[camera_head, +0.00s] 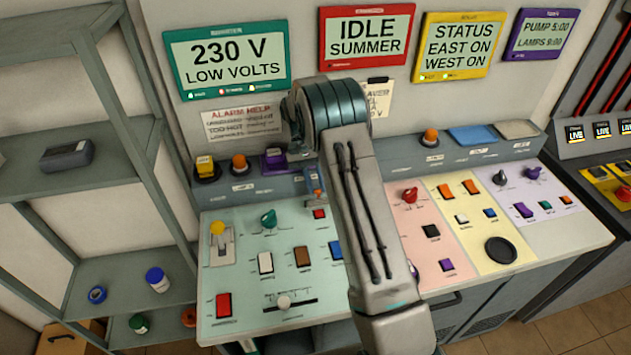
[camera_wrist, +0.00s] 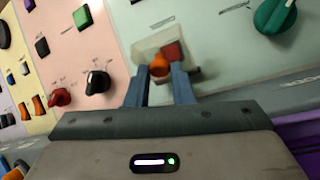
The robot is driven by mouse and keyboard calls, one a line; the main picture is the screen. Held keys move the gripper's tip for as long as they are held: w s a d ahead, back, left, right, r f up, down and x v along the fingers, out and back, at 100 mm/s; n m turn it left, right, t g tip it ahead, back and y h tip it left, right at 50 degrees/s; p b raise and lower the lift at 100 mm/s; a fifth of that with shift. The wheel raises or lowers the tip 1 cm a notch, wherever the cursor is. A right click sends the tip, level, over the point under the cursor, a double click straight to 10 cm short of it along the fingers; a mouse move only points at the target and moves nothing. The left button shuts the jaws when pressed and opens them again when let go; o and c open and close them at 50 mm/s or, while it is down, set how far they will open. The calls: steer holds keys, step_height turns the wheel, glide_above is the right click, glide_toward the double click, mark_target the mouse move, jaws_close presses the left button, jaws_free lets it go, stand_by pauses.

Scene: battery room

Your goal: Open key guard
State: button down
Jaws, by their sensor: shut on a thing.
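The key guard (camera_wrist: 145,48) looks like a small pale, see-through cover on the light green panel. A red block (camera_wrist: 173,50) shows at it, and the red part (camera_head: 320,213) also shows in the head view beside my arm. An orange knob (camera_wrist: 159,68) sits at the guard's near edge, between the blue fingers of my gripper (camera_wrist: 160,84). My gripper is shut on this knob. In the head view, my gripper (camera_head: 314,186) is partly hidden behind my forearm. I cannot tell how far the guard is tilted.
A green rotary knob (camera_head: 268,219) and several rocker switches stand close by on the green panel. A raised ledge with an orange lamp (camera_head: 239,162) and a purple button (camera_head: 274,160) runs behind. A shelf (camera_head: 130,268) stands at left.

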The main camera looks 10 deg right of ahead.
steer(key=shift+w+g+p, duration=0.25)
steer(key=shift+g+p, duration=0.05)
steer(key=shift+p, duration=0.05)
stand_by(0.4)
steer(key=c, duration=1.3)
jaws_free()
steer(key=shift+o, duration=0.2)
steer(key=shift+s+b, duration=0.2)
steer(key=shift+b, duration=0.1)
